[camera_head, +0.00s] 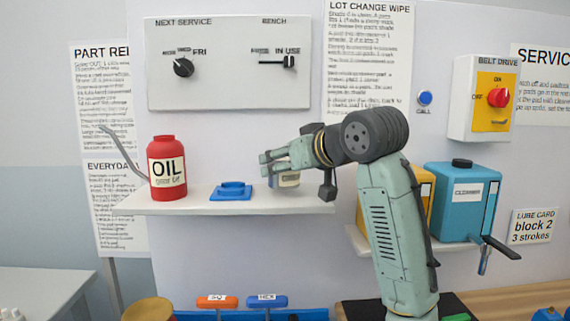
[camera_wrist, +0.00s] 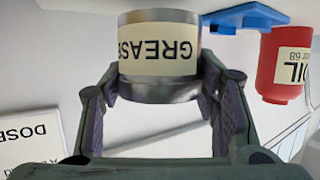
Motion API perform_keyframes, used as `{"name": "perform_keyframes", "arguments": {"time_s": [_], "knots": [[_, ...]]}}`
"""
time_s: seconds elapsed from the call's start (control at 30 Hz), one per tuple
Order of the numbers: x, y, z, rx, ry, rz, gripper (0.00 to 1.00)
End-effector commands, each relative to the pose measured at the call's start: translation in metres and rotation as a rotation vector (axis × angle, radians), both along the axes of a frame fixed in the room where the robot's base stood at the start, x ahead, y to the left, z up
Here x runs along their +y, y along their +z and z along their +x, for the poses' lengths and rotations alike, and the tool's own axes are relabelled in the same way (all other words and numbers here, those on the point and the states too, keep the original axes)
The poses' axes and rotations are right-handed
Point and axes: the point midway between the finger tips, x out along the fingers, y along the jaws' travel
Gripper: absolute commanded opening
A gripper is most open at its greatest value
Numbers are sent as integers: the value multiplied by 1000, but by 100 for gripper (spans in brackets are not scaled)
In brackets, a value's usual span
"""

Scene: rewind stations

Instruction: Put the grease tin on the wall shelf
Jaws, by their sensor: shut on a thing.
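The grease tin (camera_wrist: 160,62) is a metal can with a cream label reading GREASE, upside down in the wrist view. My gripper (camera_wrist: 157,88) is shut on it, with one finger on each side. In the head view my gripper (camera_head: 283,172) is at the right part of the wall shelf (camera_head: 150,204), and the tin (camera_head: 287,181) shows partly behind the fingers. The tin is at or just above the shelf surface; I cannot tell whether it touches.
A red oil can (camera_head: 168,168) with a long spout stands on the shelf's left part. A blue holder (camera_head: 231,191) lies between it and my gripper. A blue cleaner container (camera_head: 462,200) stands on a lower shelf at right. A belt drive switch box (camera_head: 483,98) hangs above.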

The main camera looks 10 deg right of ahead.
Motion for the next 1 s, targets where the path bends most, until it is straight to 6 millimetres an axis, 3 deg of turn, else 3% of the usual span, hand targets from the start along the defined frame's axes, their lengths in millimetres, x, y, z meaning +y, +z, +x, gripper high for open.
{"name": "perform_keyframes", "arguments": {"time_s": [0.17,0.53,0.57,0.83,1.0], "knots": [[0,-14,0,-2,-1,1,20],[0,-19,0,-3,0,1,20],[0,-20,0,-2,-1,0,56],[0,-19,0,-1,-1,1,74],[0,-19,0,-1,-1,1,75]]}}
